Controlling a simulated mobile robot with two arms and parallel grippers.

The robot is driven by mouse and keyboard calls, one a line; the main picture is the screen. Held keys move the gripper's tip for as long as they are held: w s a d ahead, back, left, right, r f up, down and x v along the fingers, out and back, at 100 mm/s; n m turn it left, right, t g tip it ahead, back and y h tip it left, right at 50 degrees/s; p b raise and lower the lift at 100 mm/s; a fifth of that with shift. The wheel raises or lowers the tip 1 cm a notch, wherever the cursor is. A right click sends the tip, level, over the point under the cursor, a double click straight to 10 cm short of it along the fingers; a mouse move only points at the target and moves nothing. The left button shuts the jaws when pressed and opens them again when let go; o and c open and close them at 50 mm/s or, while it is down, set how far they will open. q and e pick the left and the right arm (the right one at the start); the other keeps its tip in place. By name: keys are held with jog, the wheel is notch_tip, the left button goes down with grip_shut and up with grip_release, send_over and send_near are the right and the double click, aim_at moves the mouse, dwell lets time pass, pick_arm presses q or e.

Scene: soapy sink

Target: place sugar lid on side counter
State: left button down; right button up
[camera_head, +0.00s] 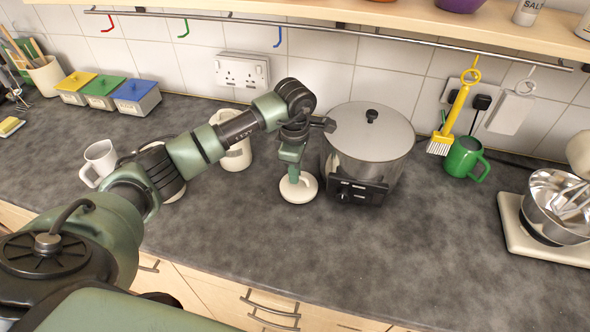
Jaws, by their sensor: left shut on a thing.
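The sugar lid (299,189) is a round, cream-white disc low over the grey counter, left of the steel cooker. My left gripper (293,172) points down and is shut on the top of the lid. I cannot tell whether the lid's underside touches the counter. A cream-white canister (236,157), probably the sugar jar, stands to the left, partly hidden behind my left arm. My right gripper is not in view.
The steel cooker (370,140) with a black-knobbed lid stands close right of the sugar lid. A white mug (101,160) is at left, a green mug (462,158) and mixer bowl (550,203) at right. The counter (400,245) in front is clear.

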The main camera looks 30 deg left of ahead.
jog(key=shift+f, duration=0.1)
pick_arm(q)
jog(key=c, duration=1.5)
grip_release()
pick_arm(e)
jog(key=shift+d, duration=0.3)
